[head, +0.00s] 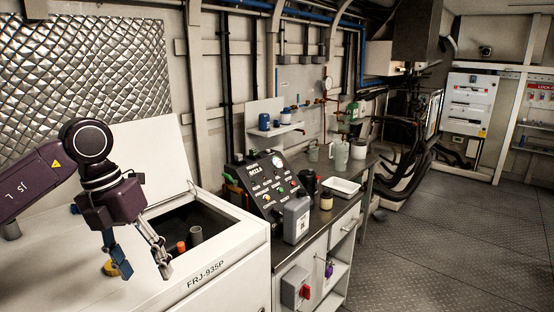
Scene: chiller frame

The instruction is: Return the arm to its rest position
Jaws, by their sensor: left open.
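My left gripper (143,270) comes in from the left of the head view. Its two fingers point down and stand apart, with nothing seen between them. It hangs in front of the open well of the white chest marked FRJ-935P (225,278). The chest's lid (150,150) stands raised behind the well. An orange-topped item (181,247) and a grey cylinder (196,235) show in the dark well, to the right of the gripper. A yellow round thing (110,268) is partly hidden behind the fingers. My right gripper is not in view.
A black control panel (270,187) stands right of the chest on a counter. A grey canister (297,217), a jar (326,200) and a white tray (343,187) stand beside it. A shelf (275,130) holds blue containers. The floor (440,240) at right is clear.

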